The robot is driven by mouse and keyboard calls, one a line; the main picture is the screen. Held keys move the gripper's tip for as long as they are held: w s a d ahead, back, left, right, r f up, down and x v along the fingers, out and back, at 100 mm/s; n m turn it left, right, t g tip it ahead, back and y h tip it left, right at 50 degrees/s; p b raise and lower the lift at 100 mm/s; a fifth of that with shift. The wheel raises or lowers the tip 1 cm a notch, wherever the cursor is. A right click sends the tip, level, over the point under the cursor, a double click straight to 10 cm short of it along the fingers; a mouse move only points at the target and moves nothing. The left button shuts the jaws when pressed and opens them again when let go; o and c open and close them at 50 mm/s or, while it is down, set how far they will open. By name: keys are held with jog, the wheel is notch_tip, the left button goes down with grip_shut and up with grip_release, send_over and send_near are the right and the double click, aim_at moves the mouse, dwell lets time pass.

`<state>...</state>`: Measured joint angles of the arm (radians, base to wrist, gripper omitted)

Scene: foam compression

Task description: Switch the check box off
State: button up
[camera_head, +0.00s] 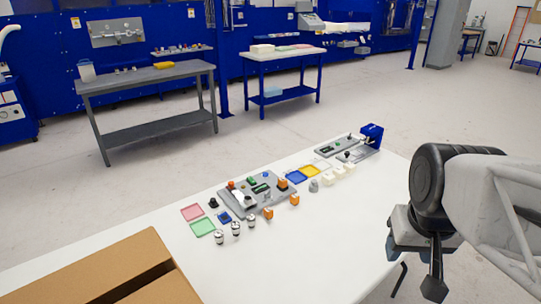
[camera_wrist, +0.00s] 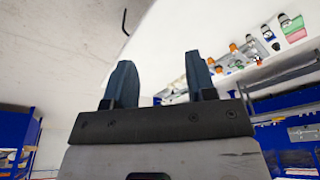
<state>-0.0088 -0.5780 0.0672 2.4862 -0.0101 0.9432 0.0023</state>
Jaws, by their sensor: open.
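No part is plainly marked as the check box, and I cannot tell its switch position. A grey board with switches and buttons (camera_head: 268,206) lies mid-table. At the far right end of the table are grey panels with small knobs (camera_head: 356,156) and a blue box-like unit (camera_head: 371,134) beside them. My gripper (camera_head: 432,284) hangs over the right edge of the table, apart from all these. In the wrist view my gripper (camera_wrist: 160,65) shows two dark fingers spread apart with nothing between them. Small parts on the table show at that view's upper right.
Around the board lie red (camera_head: 192,212), green (camera_head: 203,227), blue (camera_head: 297,175) and yellow (camera_head: 313,170) trays, metal cylinders (camera_head: 235,229) and orange blocks (camera_head: 268,213). An open cardboard box (camera_head: 110,262) fills the front left. The white tabletop (camera_head: 320,240) is clear at front right.

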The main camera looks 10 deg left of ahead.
jog(key=w+a+r+n, duration=0.1)
jog(key=w+a+r, duration=0.15)
jog(key=w, duration=0.75)
jog(key=w+a+r+n, duration=0.1)
jog(key=w+a, duration=0.2)
jog(key=w, duration=0.6)
jog(key=n+g, duration=0.3)
jog(key=n, duration=0.4)
send_over(251, 180)
jog(key=f, duration=3)
jog(key=shift+d+f, duration=0.15)
jog(key=shift+d, duration=0.15)
jog(key=shift+w+a+f, duration=0.15)
jog(key=shift+a+f, duration=0.1)
jog(key=shift+f, duration=0.05)
jog(key=shift+f, duration=0.1)
jog(key=shift+f, duration=3.8)
